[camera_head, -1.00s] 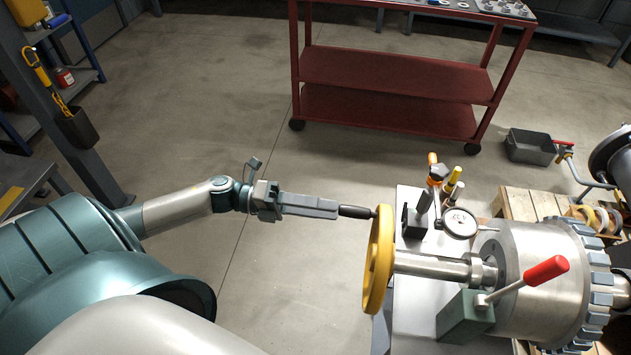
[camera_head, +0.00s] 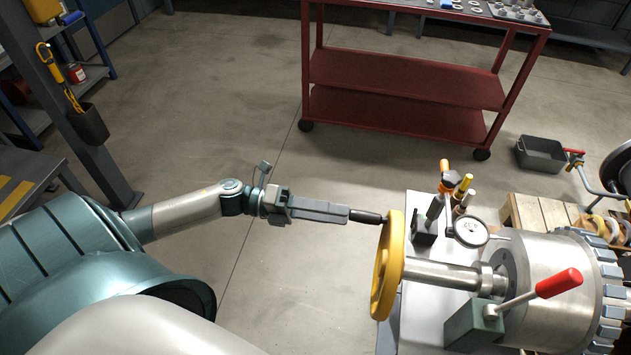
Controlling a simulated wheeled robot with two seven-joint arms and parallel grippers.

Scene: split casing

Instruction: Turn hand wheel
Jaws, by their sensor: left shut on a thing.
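The yellow hand wheel (camera_head: 389,268) is seen nearly edge-on, on the end of a steel shaft (camera_head: 440,273) that runs into a large metal drum (camera_head: 553,268). A dark handle (camera_head: 367,217) sticks out from the wheel's upper rim to the left. My left gripper (camera_head: 345,214) comes in from the left and is shut on this handle, its fingers pointing right. The handle's far end meets the wheel rim. My right gripper is not in view.
A red-tipped lever (camera_head: 558,283) on a green block (camera_head: 474,323) stands right of the shaft. A dial gauge (camera_head: 470,231) and upright tools (camera_head: 446,187) stand behind it. A red cart (camera_head: 405,85) stands at the back. Open floor lies left of the wheel.

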